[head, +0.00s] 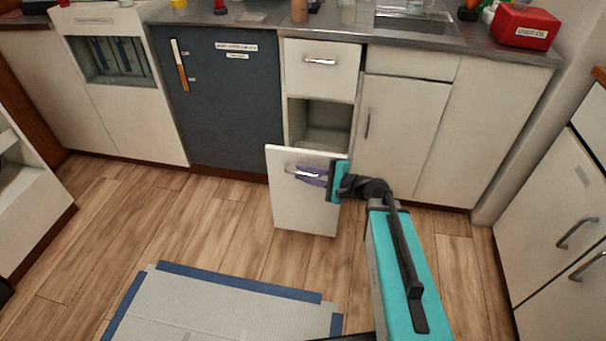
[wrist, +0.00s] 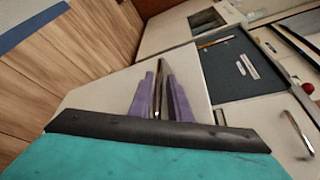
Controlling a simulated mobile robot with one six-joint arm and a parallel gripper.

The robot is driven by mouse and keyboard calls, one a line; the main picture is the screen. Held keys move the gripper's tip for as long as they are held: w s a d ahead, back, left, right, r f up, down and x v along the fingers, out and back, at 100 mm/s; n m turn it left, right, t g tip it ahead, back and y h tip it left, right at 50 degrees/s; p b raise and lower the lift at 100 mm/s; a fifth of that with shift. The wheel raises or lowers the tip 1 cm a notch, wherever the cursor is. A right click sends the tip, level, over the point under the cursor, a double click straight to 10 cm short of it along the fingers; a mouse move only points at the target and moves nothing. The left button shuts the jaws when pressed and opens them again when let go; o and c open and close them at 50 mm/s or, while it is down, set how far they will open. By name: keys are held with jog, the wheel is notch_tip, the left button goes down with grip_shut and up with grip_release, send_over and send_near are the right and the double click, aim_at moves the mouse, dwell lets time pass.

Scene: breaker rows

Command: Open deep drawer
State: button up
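The deep drawer's white front (head: 300,217) stands well out from the cabinet under the counter, so the drawer is pulled open. Its metal handle (head: 303,173) is near the top of the front. My gripper (head: 312,175) reaches it from the right, with purple fingers at the handle. In the wrist view, the two fingers of my gripper (wrist: 161,95) lie on either side of the handle (wrist: 158,88) and look closed on it. Behind the front, the cabinet opening (head: 322,122) shows; my arm and the front hide part of the drawer.
A closed shallow drawer (head: 320,70) sits above the opening. A dark dishwasher front (head: 222,105) is at left and a closed cabinet door (head: 400,130) at right. A grey mat with blue edges (head: 225,310) lies on the wooden floor. More cabinets (head: 560,220) stand at far right.

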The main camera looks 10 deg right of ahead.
jog(key=shift+a, duration=0.1)
jog(key=p+v, duration=0.4)
jog(key=v, duration=0.9)
jog(key=shift+s+d, duration=0.15)
jog(key=shift+d, duration=0.2)
jog(key=shift+r+p, duration=0.1)
jog(key=shift+p, duration=0.2)
